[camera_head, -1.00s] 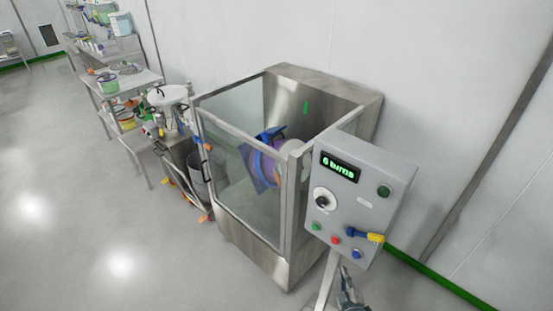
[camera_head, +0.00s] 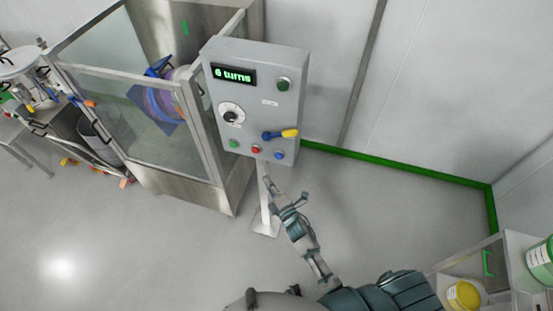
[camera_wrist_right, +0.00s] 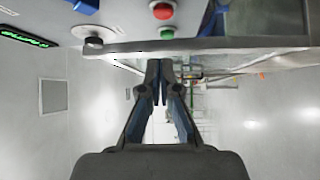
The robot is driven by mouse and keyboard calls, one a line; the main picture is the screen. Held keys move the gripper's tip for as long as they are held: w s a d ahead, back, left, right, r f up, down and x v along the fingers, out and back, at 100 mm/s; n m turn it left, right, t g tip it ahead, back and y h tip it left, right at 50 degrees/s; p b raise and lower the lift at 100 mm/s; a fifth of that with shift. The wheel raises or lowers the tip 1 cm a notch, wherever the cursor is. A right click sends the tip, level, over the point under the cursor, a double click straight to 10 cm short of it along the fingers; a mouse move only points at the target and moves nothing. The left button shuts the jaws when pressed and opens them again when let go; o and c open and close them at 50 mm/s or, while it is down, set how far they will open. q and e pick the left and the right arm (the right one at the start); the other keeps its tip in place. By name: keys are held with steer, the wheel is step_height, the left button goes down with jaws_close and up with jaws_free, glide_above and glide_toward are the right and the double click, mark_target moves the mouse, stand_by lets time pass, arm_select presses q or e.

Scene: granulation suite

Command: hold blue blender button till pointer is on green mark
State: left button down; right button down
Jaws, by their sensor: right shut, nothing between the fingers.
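The blue button (camera_head: 279,155) is at the lower right of the grey control box (camera_head: 262,60), beside a red button (camera_head: 256,149) and a green one (camera_head: 234,143). The display (camera_head: 234,75) reads "6 turns". Behind glass, a purple blender drum (camera_head: 160,104) sits in a blue frame. A green mark (camera_head: 186,28) shows on the steel back wall; I cannot make out a pointer. My right gripper (camera_head: 268,183) is shut and empty, below the box and apart from the buttons. In the wrist view its fingertips (camera_wrist_right: 158,66) are together near the box's edge. My left gripper is not in view.
A blue and yellow switch handle (camera_head: 280,134) sticks out just above the blue button. A dial (camera_head: 231,114) is at the box's left. A stand foot (camera_head: 266,222) is on the floor below. A shelf with a yellow tub (camera_head: 463,296) stands at lower right. The floor between is clear.

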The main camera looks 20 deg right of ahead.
mark_target(279, 156)
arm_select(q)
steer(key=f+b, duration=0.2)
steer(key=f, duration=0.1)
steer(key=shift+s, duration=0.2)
arm_select(e)
steer(key=n, duration=0.2)
steer(key=s+n+t, duration=0.1)
steer(key=n, duration=0.3)
steer(key=shift+s+t+h, duration=0.3)
steer(key=shift+t, duration=0.1)
